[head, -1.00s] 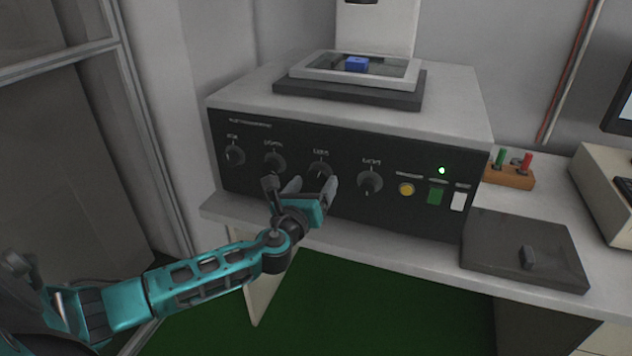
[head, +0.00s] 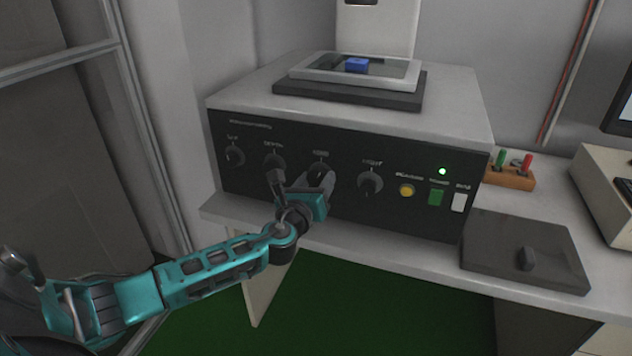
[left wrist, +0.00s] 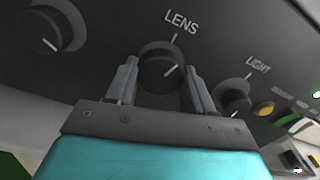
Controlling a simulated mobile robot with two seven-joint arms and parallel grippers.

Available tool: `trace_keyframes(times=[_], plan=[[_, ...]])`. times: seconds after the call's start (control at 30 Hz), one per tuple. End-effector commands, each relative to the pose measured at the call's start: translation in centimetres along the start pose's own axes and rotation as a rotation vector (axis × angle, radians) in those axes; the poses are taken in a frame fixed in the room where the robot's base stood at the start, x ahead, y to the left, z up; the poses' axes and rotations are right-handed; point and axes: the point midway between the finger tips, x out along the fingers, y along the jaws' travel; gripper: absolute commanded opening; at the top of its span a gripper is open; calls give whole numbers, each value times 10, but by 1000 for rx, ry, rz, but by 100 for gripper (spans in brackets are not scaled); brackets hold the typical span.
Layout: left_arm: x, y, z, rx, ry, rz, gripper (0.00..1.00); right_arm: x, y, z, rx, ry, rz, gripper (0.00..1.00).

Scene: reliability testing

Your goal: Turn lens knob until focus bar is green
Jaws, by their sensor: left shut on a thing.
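The lens knob (head: 318,168) is a dark round knob, third from the left on the black front panel of a grey instrument. In the left wrist view the knob (left wrist: 160,68) sits under the word LENS, and its pale pointer line points up and to the right. My left gripper (head: 315,182) is shut on the lens knob, with one finger on each side of it in the left wrist view (left wrist: 160,80). No focus bar shows in these frames. My right gripper is out of view.
Other knobs flank it, including the light knob (head: 370,181). A dark flat box (head: 525,250) lies on the desk. A screen edge (head: 620,112) shows at the right.

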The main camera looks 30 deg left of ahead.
Motion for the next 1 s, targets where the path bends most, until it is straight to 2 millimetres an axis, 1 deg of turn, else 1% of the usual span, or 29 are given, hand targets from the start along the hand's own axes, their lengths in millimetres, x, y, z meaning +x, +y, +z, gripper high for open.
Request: trace_keyframes(times=[0.03, 0.13, 0.47, 0.67, 1.0], plan=[[0, 0, 0, 0, 0, 1, 31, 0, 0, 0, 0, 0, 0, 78], [0, 0, 0, 0, 0, 1, 22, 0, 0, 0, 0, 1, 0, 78], [0, 0, -1, -51, 1, 1, 22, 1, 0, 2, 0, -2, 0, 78], [0, 0, -2, -170, 0, 1, 22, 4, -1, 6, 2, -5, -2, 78], [0, 0, -2, -483, 0, 1, 22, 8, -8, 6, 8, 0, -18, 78]])
